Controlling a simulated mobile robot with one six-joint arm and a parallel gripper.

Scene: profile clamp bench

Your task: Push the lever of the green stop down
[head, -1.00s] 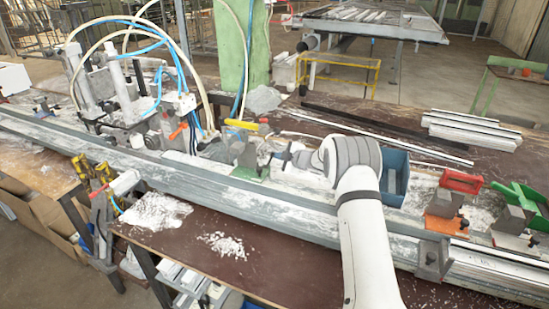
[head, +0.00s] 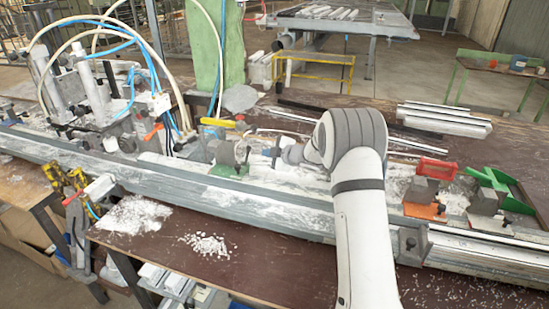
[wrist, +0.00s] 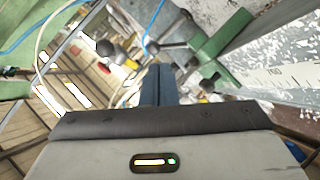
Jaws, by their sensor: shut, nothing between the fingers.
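A stop with a green base plate (head: 226,170), a grey block and a raised yellow lever (head: 217,122) sits on the long rail (head: 270,195) left of my gripper. Another stop, with a green lever (head: 492,181), stands at the far right; its lever is tilted up to the left. My gripper (head: 276,152) is shut and empty, apart from the yellow-levered stop and just right of it. In the wrist view my closed dark fingers (wrist: 158,85) point ahead. A green bracket (wrist: 222,42) shows to their right; I cannot tell which part it is.
An orange-based stop with a red lever (head: 437,167) stands left of the green-levered one. A machine with hoses (head: 100,85) and a green post (head: 215,60) are at the left and back. White debris (head: 133,215) lies on the front bench.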

